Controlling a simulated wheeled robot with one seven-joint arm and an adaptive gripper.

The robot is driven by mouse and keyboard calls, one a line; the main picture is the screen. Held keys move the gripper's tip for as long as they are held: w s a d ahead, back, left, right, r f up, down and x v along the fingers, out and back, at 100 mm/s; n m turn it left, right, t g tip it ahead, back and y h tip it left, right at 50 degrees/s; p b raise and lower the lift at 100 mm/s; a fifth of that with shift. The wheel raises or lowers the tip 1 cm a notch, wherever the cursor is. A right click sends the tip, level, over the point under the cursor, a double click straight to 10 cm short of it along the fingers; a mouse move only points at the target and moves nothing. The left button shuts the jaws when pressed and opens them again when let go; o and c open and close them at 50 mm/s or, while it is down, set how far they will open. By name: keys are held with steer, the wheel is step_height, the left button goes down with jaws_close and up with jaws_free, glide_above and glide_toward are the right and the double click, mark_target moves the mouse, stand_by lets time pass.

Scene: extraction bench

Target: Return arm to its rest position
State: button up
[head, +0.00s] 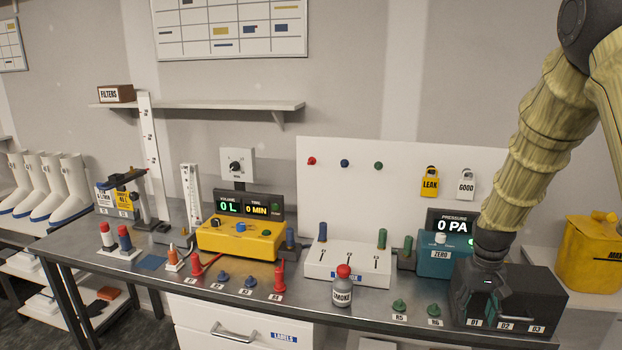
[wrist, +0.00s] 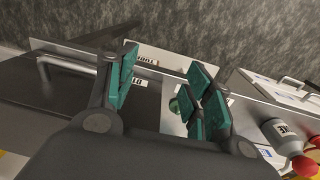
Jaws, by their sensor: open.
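My arm (head: 532,150), in a yellowish sleeve, comes down from the top right of the head view. My gripper (head: 476,308) is at the right end of the bench, in front of the dark box with labels 01, 02 and 03 (head: 535,297). In the wrist view my gripper (wrist: 165,88) has its green-padded fingers spread apart, with nothing between them. The bench top and its front edge lie beyond the fingers. Whether the gripper touches the dark box cannot be told.
A grey smoke bottle with a red cap (head: 343,291) stands near the bench's front edge. Green plugs R5 (head: 399,306) and R6 (head: 434,310) stand left of my gripper. Behind are a teal pressure gauge (head: 430,262), a white valve box (head: 340,262) and a yellow pump (head: 240,240).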

steer(key=s+a+f, duration=0.3)
steer(key=s+f, duration=0.2)
steer(key=f, duration=0.4)
steer(key=s+a+f+n, duration=0.1)
steer(key=s+a+f, duration=0.2)
steer(key=s+f, duration=0.35)
steer(key=s+a+f, duration=0.2)
steer(key=s+f, duration=0.2)
steer(key=f, duration=0.6)
steer(key=s+a+f, duration=0.3)
steer(key=s, duration=0.4)
steer(key=s+a+f+n, duration=0.1)
steer(key=s+a+f, duration=0.2)
steer(key=s, duration=0.4)
steer(key=s+a+f, duration=0.3)
steer(key=s+f, duration=0.1)
steer(key=s, duration=0.4)
steer(key=shift+y, duration=0.3)
steer(key=shift+s+a, duration=0.1)
